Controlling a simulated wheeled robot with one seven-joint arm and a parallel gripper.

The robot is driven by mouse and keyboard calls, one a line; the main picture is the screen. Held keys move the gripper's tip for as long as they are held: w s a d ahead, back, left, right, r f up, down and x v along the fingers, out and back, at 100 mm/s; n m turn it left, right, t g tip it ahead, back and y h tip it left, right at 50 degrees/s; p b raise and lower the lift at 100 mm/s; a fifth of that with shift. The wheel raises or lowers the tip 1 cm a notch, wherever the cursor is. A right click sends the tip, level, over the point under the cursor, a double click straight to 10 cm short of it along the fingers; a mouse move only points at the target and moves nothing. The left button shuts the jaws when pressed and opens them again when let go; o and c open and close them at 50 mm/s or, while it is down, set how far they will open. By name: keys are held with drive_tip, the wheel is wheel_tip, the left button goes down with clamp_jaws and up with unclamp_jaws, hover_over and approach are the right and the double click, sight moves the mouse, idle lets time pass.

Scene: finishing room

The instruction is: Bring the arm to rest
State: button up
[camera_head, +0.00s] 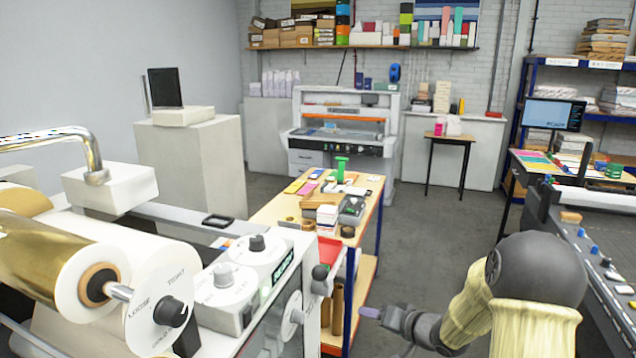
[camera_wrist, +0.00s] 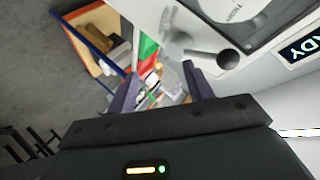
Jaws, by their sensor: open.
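My arm comes in from the lower right in the head view, and its gripper (camera_head: 368,313) points left, close to the side of the laminating machine (camera_head: 262,268). In the wrist view my gripper (camera_wrist: 160,83) shows two dark fingers spread apart with nothing held between them. The machine's white panel and a dark round knob (camera_wrist: 228,58) show just beyond and right of the fingers. I cannot tell whether the gripper touches the machine.
A wooden worktable (camera_head: 275,209) with small items stands beyond the machine. A roll of gold film (camera_head: 45,255) is on the machine at left. A grey control console (camera_head: 590,262) stands at right. Grey floor (camera_head: 430,220) is clear between the worktable and the console.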

drive_tip(key=s+n+g+h, duration=0.1)
drive_tip(key=s+g+h, duration=0.6)
drive_tip(key=s, duration=1.9)
drive_tip(key=shift+d+r+n+g+h, duration=0.3)
drive_tip(key=shift+d+r+h, duration=0.1)
drive_tip(key=shift+r, duration=0.05)
drive_tip(key=shift+w, duration=0.1)
